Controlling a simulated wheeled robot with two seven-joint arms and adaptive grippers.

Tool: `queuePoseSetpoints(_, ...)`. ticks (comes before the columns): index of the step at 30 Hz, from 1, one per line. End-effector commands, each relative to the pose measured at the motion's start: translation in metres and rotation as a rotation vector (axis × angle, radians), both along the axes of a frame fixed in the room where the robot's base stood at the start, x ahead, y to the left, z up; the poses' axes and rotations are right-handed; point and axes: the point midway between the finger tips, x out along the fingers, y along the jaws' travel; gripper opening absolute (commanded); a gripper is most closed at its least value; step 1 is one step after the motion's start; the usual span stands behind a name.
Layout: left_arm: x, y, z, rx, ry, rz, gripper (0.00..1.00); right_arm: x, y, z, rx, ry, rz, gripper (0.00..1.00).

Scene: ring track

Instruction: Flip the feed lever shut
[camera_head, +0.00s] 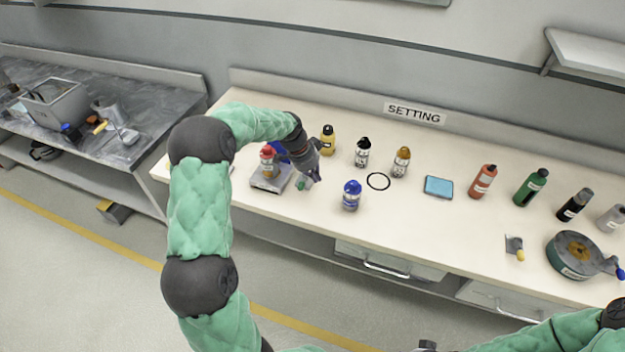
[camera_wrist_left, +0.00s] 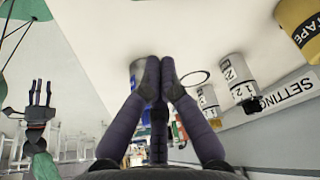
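No part is readably marked as the feed lever. A small grey plate with a yellow-knobbed lever (camera_head: 516,249) is on the right of the bench. A round grey drum (camera_head: 574,252) beside it has a blue-tipped handle (camera_head: 616,269). I cannot tell which is the feed lever. My left gripper (camera_head: 313,176) is far left of both, above the bench between a grey scale-like stand (camera_head: 272,180) and a blue-capped bottle (camera_head: 351,195). Its fingertips meet in the left wrist view (camera_wrist_left: 160,68), with nothing seen between them. My right gripper (camera_wrist_left: 40,98) has spread, empty fingers.
A red-capped bottle (camera_head: 268,157) is on the stand. Several bottles line the back, including yellow (camera_head: 328,141), red (camera_head: 483,182) and green (camera_head: 531,187) ones. A black ring (camera_head: 378,181) and blue pad (camera_head: 438,187) lie mid-bench. The front middle is clear.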

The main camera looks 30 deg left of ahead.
Motion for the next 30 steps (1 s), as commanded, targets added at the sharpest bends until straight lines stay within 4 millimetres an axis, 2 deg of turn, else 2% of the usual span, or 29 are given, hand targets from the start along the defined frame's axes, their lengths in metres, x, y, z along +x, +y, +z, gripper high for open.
queuePoseSetpoints(1, -0.001, 0.004, 0.014, 0.001, -0.002, 0.002, 0.00, 0.000, 0.000, 0.006, 0.000, 0.000, 0.001, 0.40)
queuePoseSetpoints(6, -0.006, 0.014, 0.043, 0.000, 0.000, 0.001, 0.00, 0.000, 0.000, 0.014, 0.000, 0.000, 0.001, 0.40)
queuePoseSetpoints(12, -0.009, 0.022, 0.063, 0.000, 0.002, 0.001, 0.00, 0.000, 0.000, 0.019, 0.000, 0.000, 0.001, 0.40)
queuePoseSetpoints(30, -0.010, 0.023, 0.069, -0.001, 0.003, -0.001, 0.00, 0.000, 0.000, 0.019, 0.000, 0.000, 0.001, 0.40)
